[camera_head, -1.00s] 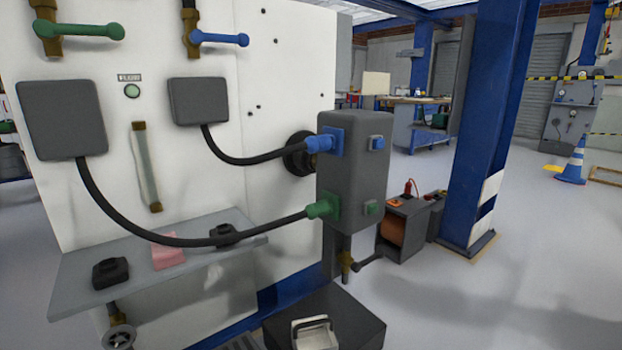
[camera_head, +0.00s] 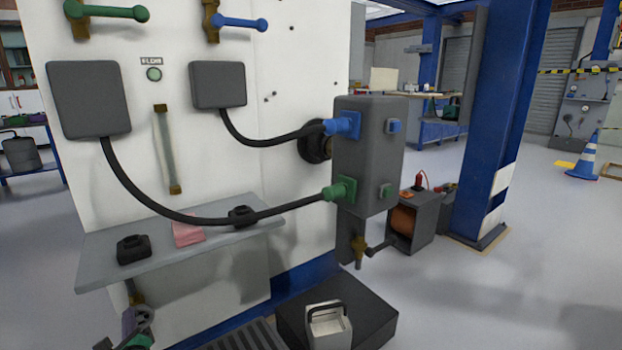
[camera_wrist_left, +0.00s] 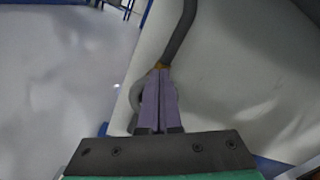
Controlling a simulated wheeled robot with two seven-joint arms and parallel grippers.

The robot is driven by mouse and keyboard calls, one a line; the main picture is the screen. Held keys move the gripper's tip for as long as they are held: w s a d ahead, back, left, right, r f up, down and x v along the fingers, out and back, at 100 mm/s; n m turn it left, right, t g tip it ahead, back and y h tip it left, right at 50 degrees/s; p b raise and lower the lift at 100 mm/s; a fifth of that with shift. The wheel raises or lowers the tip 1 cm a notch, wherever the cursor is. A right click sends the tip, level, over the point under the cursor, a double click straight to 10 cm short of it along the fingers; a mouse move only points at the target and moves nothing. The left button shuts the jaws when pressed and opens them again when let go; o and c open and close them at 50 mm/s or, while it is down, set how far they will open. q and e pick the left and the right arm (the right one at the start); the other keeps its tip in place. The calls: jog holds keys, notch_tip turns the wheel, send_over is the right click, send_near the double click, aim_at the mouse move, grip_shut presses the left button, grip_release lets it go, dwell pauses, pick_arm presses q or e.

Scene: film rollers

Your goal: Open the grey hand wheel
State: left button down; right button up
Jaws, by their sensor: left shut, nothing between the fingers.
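The grey hand wheel (camera_head: 144,317) sits low at the left, on a brass fitting under the shelf of the white panel. It is partly hidden by my left gripper (camera_head: 129,322), whose purple fingers are right beside it. In the left wrist view, my left gripper (camera_wrist_left: 160,80) is shut with nothing between its fingers. The curved rim of the wheel (camera_wrist_left: 135,98) shows just left of and behind the fingers, with brass at their tips. I cannot tell whether the fingers touch the wheel. My right gripper is not in view.
The grey shelf (camera_head: 100,270) juts out above the wheel, with black objects (camera_head: 134,249) and a pink cloth (camera_head: 188,234). A grey box (camera_head: 368,160) with hoses hangs at the right. A dark block with a white container (camera_head: 328,328) stands below.

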pick_arm(q)
jog(key=shift+x, duration=0.75)
jog(key=shift+d+f+b, duration=0.1)
jog(key=shift+f+b, duration=0.2)
jog(key=shift+b, duration=0.15)
